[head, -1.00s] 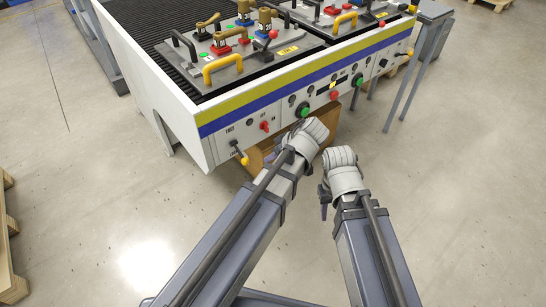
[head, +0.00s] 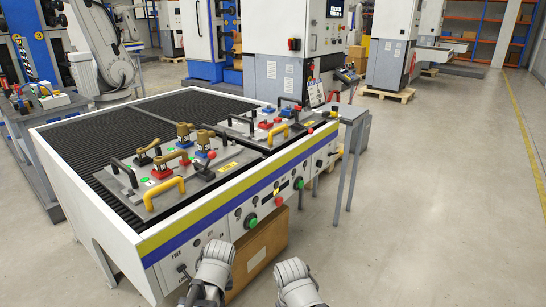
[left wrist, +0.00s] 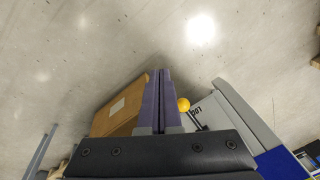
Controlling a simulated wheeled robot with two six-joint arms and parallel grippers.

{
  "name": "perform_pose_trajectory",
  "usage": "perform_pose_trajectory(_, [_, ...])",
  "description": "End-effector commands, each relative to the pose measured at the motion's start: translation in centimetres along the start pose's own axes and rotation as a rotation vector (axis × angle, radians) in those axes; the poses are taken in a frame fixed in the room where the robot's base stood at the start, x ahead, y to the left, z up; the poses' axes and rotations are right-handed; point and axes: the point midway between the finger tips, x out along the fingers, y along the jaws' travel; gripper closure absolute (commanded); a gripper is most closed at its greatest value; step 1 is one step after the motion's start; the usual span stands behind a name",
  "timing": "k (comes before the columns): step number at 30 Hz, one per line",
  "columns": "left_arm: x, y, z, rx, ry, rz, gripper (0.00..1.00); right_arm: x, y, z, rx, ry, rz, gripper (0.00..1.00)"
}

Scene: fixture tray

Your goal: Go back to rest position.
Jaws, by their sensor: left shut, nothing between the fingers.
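My left gripper (left wrist: 159,78) shows in the left wrist view as two purple fingers pressed together with nothing between them. A yellow knob (left wrist: 183,104) on a black lever of the fixture table is just right of the fingers; I cannot tell whether they touch. In the head view the lever's black end (head: 182,268) shows on the table front, and its knob is hidden. My left and right arms' grey wrist parts are at the bottom of the head view, in front of the table. No fingers of my right gripper are visible.
The white fixture table (head: 222,206) has fixture plates with yellow handles on its dark top. A cardboard box (head: 260,252) is below its front edge. A grey stand (head: 352,113) is at its right end. Open floor lies to the right; machines stand behind.

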Motion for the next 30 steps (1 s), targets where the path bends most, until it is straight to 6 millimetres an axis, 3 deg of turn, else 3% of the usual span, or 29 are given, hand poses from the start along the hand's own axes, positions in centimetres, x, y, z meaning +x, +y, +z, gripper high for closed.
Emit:
perform_pose_trajectory(13, [0.3,-0.8,2.0,0.323,-0.045,0.202,1.00,0.0,0.0,0.0,0.000,0.000,0.000,0.57])
perform_pose_trajectory(30, [-1.8,6.2,8.7,0.588,-0.098,0.121,1.00,0.0,0.0,0.0,0.000,0.000,0.000,0.57])
